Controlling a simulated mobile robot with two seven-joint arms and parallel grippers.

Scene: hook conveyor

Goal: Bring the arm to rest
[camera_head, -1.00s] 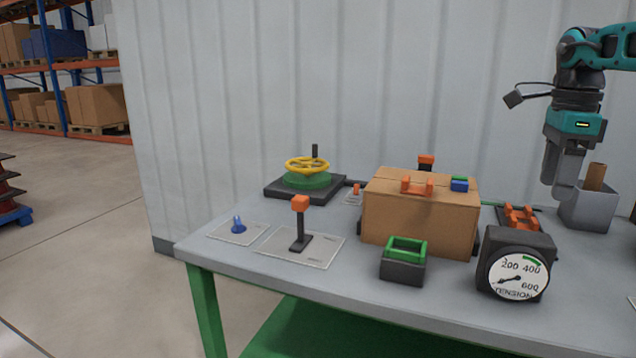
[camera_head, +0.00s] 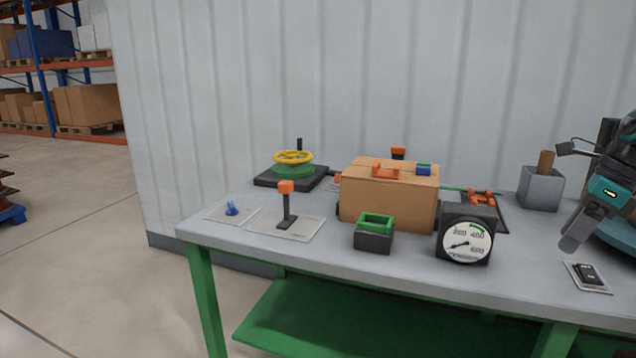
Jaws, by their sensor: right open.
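My right gripper (camera_head: 575,238) is at the right edge of the head view, dark-fingered with a teal wrist. It hangs tilted over the right end of the table, apart from the things on it, and holds nothing that I can see. It is open, though its fingers overlap from this side. The rest of my right arm is mostly cut off by the picture edge. My left gripper does not show.
The grey table (camera_head: 330,265) bears a cardboard box (camera_head: 385,205), a tension gauge (camera_head: 466,240), a green-rimmed block (camera_head: 374,235), an orange-topped lever (camera_head: 286,205), a yellow handwheel (camera_head: 293,158) and a grey bin (camera_head: 540,190). A small dark switch (camera_head: 588,275) lies below my gripper.

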